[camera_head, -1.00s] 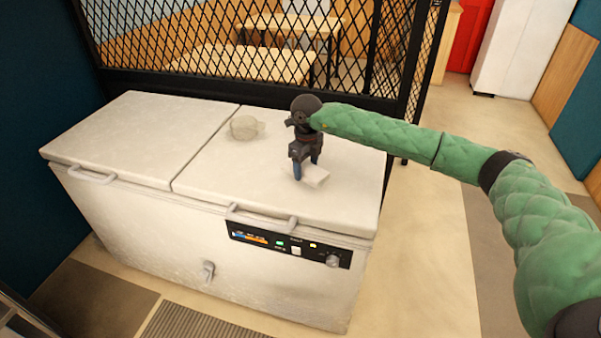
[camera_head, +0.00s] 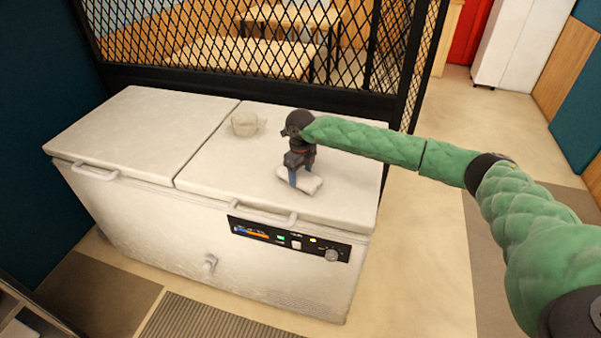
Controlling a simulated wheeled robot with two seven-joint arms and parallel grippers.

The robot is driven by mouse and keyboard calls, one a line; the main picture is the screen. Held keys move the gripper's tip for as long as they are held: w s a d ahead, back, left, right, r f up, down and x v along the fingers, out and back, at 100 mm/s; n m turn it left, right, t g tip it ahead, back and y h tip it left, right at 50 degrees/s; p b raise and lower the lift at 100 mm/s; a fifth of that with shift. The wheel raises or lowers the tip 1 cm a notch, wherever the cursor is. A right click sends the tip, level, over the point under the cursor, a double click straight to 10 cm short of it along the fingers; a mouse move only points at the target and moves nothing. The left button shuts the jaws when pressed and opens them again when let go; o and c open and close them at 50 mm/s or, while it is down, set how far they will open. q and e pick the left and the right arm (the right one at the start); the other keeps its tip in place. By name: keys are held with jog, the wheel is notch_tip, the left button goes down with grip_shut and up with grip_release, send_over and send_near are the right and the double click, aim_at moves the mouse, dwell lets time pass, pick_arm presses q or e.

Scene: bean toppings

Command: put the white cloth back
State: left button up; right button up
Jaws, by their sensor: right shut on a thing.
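The white cloth (camera_head: 311,184) is a small pale folded piece on or just above the right lid of the white chest freezer (camera_head: 222,172). I cannot tell whether it touches the lid. My right gripper (camera_head: 301,180) points down with its blue-tipped fingers shut on the cloth. My right arm, in a green quilted cover, reaches in from the right. My left gripper is not in view.
A pale, rounded object (camera_head: 245,124) sits at the back of the right lid. Lid handles (camera_head: 262,216) and a control panel (camera_head: 290,240) are at the freezer's front. A black mesh partition (camera_head: 240,45) stands behind. The left lid (camera_head: 140,135) is clear.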

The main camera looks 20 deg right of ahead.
aim_at(300, 175)
jog(key=shift+f, duration=0.1)
jog(key=o, duration=1)
jog(key=shift+c, duration=0.2)
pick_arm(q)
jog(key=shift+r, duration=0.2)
pick_arm(e)
jog(key=shift+r, duration=0.5)
pick_arm(q)
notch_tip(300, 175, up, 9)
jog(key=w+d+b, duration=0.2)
jog(key=b, duration=0.2)
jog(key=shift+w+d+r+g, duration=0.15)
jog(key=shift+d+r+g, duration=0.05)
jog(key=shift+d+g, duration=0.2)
pick_arm(e)
notch_tip(300, 175, up, 11)
jog(key=shift+r, duration=0.15)
